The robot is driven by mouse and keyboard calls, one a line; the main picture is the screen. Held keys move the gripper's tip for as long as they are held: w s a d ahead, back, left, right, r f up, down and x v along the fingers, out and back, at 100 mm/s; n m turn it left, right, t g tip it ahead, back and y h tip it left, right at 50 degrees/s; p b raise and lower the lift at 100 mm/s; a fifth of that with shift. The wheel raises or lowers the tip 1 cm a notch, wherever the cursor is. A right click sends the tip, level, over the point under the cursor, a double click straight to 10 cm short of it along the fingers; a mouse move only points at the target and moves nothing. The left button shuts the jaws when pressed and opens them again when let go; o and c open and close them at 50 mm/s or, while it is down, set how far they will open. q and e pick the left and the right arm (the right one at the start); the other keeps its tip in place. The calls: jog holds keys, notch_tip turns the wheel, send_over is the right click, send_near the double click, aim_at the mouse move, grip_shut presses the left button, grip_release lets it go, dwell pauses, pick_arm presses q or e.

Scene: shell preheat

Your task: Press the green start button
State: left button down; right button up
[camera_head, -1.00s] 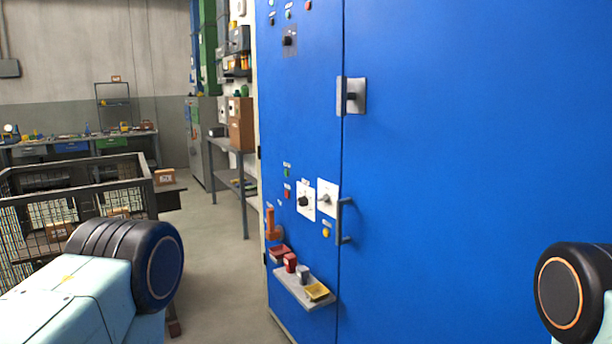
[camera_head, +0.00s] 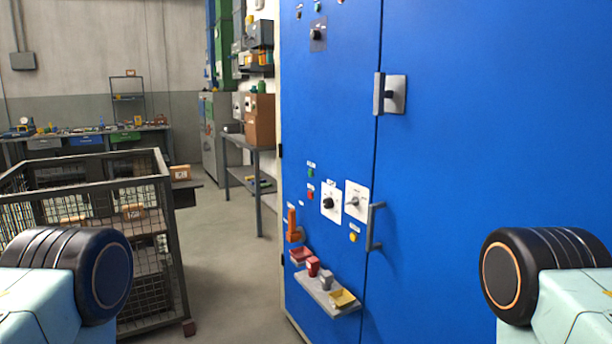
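A small green button (camera_head: 310,173) sits on the blue cabinet's front (camera_head: 450,180), left of its door seam. A red button (camera_head: 310,196) is just below it. To the right are two white plates with knobs, a black-knobbed one (camera_head: 329,202) and a grey-knobbed one (camera_head: 356,202). A yellow button (camera_head: 353,238) is lower. Parts of both my arms show at the lower left and lower right, apart from the cabinet. Neither gripper is in view.
A small shelf (camera_head: 318,290) with red, grey and yellow items juts from the cabinet below the buttons. An orange handle (camera_head: 293,226) is above its left end. A wire-mesh cage (camera_head: 160,215) stands at left. Floor (camera_head: 232,270) between cage and cabinet is clear.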

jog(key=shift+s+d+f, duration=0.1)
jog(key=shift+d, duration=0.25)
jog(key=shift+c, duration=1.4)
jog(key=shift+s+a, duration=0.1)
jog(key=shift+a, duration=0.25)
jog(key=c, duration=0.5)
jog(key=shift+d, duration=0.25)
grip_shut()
